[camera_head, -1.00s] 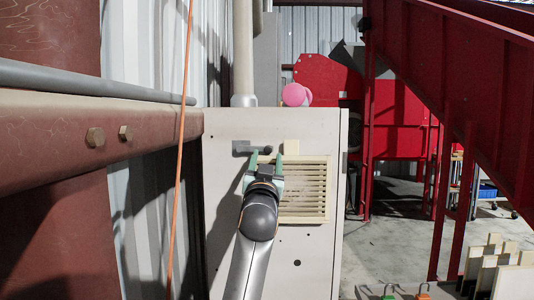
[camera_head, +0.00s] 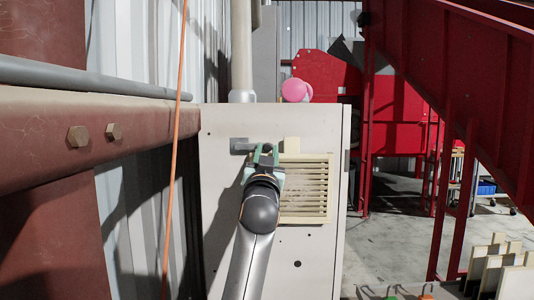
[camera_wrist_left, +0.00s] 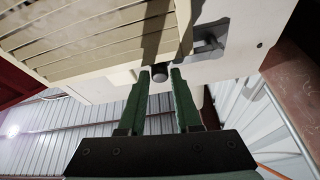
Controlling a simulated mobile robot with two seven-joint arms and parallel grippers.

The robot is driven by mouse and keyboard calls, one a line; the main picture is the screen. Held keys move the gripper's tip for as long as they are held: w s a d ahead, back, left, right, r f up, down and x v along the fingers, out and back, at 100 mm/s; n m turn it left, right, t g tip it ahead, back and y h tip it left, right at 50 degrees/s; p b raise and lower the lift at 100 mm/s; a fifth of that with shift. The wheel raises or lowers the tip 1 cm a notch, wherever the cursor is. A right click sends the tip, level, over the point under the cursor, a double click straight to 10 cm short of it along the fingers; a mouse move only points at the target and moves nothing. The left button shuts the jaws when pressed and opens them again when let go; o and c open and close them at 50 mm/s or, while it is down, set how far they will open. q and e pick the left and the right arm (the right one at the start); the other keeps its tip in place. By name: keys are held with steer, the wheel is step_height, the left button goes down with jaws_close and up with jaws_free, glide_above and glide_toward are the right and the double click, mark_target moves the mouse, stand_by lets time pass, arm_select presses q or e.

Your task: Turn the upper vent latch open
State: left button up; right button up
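The upper vent latch (camera_head: 240,146) is a grey handle on the pale cabinet front, lying level just above and left of the slatted vent. Its mount (camera_wrist_left: 208,42) shows at the upper right in the left wrist view. My left gripper (camera_head: 266,149) is at the latch's right end. In the left wrist view its green fingers (camera_wrist_left: 160,76) are apart, with a dark round knob (camera_wrist_left: 158,73) between or just beyond the tips. A narrow gap seems to show beside the knob; contact cannot be told. My right gripper is not in view.
The cream slatted vent (camera_head: 304,190) is right of my left arm, with a cream tab (camera_head: 291,145) above it. An orange cable (camera_head: 174,150) hangs at left beside a rusty beam (camera_head: 60,150).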

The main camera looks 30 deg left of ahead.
arm_select(q)
jaws_close()
stand_by(1.0)
